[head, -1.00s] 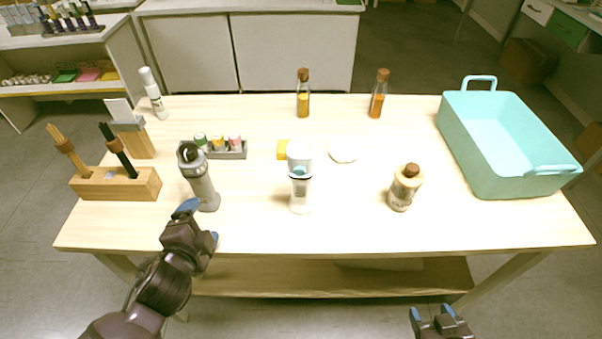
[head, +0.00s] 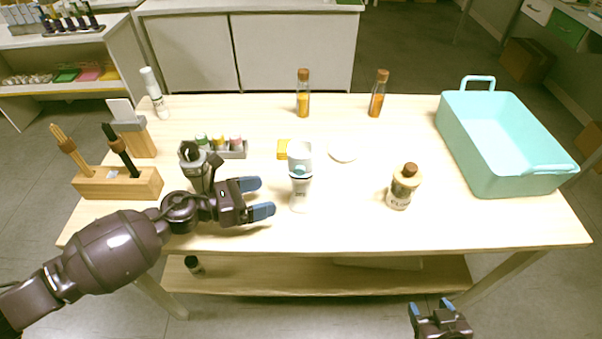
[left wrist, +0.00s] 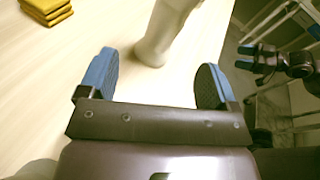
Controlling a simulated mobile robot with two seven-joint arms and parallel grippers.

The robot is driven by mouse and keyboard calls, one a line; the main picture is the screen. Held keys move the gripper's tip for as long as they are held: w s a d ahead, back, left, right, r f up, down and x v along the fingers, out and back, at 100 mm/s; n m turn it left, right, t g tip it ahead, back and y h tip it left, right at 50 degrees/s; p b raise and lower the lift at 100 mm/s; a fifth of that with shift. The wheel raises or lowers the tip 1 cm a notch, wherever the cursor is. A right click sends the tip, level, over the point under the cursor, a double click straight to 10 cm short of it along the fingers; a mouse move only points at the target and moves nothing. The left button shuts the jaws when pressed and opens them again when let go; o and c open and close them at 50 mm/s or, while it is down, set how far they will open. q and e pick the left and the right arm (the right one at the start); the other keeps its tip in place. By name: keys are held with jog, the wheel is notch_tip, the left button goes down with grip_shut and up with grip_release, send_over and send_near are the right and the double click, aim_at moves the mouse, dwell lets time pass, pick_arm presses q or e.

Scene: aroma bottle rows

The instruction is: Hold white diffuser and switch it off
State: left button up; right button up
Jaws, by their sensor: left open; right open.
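The white diffuser (head: 301,193), a white body with a clear upper part, stands upright near the middle of the table's front. My left gripper (head: 265,197) is open just to the left of it, with its blue fingertips pointing at it and apart from it. In the left wrist view the diffuser's white lower body (left wrist: 163,38) shows ahead, beyond and between the open fingers (left wrist: 157,75); its top is out of that view. My right gripper (head: 432,307) is open and empty, low in front of the table.
A grey device (head: 196,168) stands behind my left wrist, partly hidden by it. Yellow sponges (head: 283,149) and a white disc (head: 342,150) lie behind the diffuser. A beige bottle (head: 403,188) stands to the right, with a turquoise basin (head: 506,185) beyond. The table between diffuser and beige bottle is clear.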

aim_at(292, 197)
pick_arm(q)
jog(key=m+g, duration=0.1)
jog(key=f+m+g, duration=0.1)
jog(key=m, duration=0.1)
jog(key=shift+w+a+f+y, duration=0.1)
jog(key=shift+a+f+y, duration=0.1)
jog(key=shift+a+y, duration=0.15)
jog(key=x, duration=0.8)
jog(key=shift+b, duration=0.3)
jog(key=shift+w+d+f, duration=0.15)
jog(key=shift+w+d, duration=0.05)
jog(key=shift+d, duration=0.4)
jog(key=shift+w+d+f, duration=0.1)
jog(key=shift+d, duration=0.1)
pick_arm(e)
jog(key=shift+f, duration=0.15)
pick_arm(q)
jog(key=c, duration=0.6)
pick_arm(e)
jog(key=shift+f, duration=0.15)
grip_shut()
